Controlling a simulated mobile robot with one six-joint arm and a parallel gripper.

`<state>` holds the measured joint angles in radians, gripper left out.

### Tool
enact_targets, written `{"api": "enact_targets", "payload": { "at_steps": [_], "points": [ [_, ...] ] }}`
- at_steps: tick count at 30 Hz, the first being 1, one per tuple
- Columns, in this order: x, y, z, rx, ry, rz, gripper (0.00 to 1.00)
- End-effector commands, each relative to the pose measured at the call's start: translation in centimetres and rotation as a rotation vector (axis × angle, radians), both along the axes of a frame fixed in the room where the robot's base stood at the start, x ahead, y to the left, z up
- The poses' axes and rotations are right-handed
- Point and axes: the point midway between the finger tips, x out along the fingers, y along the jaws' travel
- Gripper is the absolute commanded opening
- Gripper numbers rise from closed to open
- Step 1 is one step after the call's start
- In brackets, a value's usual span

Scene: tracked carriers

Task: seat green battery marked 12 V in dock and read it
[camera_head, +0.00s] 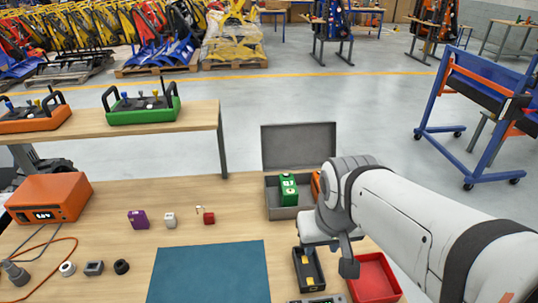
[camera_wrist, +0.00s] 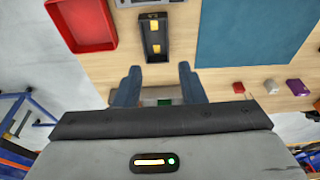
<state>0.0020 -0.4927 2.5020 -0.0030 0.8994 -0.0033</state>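A green battery (camera_head: 288,190) with a white label stands upright in the open grey case (camera_head: 282,213); the label is too small to read. The black dock (camera_head: 308,270) lies on the table in front of the case, with yellow parts inside and nothing seated. In the wrist view the dock (camera_wrist: 153,38) is at the top middle. My gripper (camera_wrist: 157,74) is open, its two blue-grey fingers apart. A green patch (camera_wrist: 165,102), probably the battery, shows beyond and between them, mostly hidden by the gripper body. In the head view my arm hides part of the case.
A red tray (camera_head: 375,280) lies right of the dock, a blue mat (camera_head: 210,273) left. An orange thing (camera_head: 316,184) is in the case, partly hidden. Small purple (camera_head: 138,219), white (camera_head: 170,220) and red (camera_head: 209,218) blocks stand left. The case lid (camera_head: 298,146) stands up behind.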

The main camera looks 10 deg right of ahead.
Motion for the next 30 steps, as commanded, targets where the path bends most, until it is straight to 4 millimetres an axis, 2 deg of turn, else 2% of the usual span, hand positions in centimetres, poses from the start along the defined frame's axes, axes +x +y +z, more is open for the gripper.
{"api": "enact_targets", "payload": {
  "at_steps": [1,5,8,10,14,20,24,30],
  "points": [
    [0.0,0.0,0.0,0.000,0.000,0.000,0.37],
    [0.5,0.0,0.0,0.000,-0.001,0.000,0.48],
    [2.2,0.0,0.1,0.000,-0.006,0.000,0.56],
    [4.1,-0.5,0.1,0.001,-0.013,-0.007,0.62],
    [9.1,-0.5,-0.3,0.002,-0.034,-0.007,0.71],
    [17.3,-0.6,-1.9,0.003,-0.072,-0.006,0.71],
    [22.9,-0.7,-4.1,0.004,-0.097,-0.006,0.71],
    [29.7,-0.8,-7.7,0.004,-0.131,-0.006,0.71]
  ]
}}
